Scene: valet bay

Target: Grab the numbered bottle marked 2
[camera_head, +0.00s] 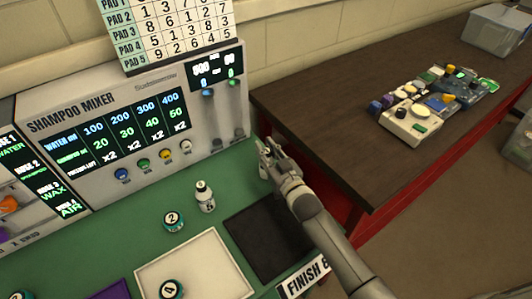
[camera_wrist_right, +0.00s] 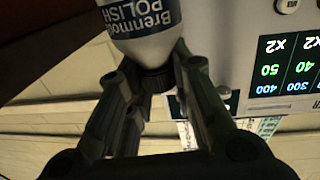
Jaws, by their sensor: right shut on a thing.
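A teal bottle with a white top marked 2 (camera_head: 173,221) stands on the green counter, behind the white pad, apart from my gripper. Another bottle marked 4 (camera_head: 171,289) stands on the white pad. My right gripper (camera_head: 266,152) is over the counter's right end. In the right wrist view, it is shut at the dark neck of a white and blue bottle labelled POLISH (camera_wrist_right: 143,32). That bottle's number is not visible. My left gripper is out of view.
The shampoo mixer panel (camera_head: 105,125) rises behind the counter. A dark pad (camera_head: 262,243) and a FINISH sign (camera_head: 303,279) lie at the right front. A brown table (camera_head: 345,120) beyond holds several devices and a grey bin (camera_head: 497,30).

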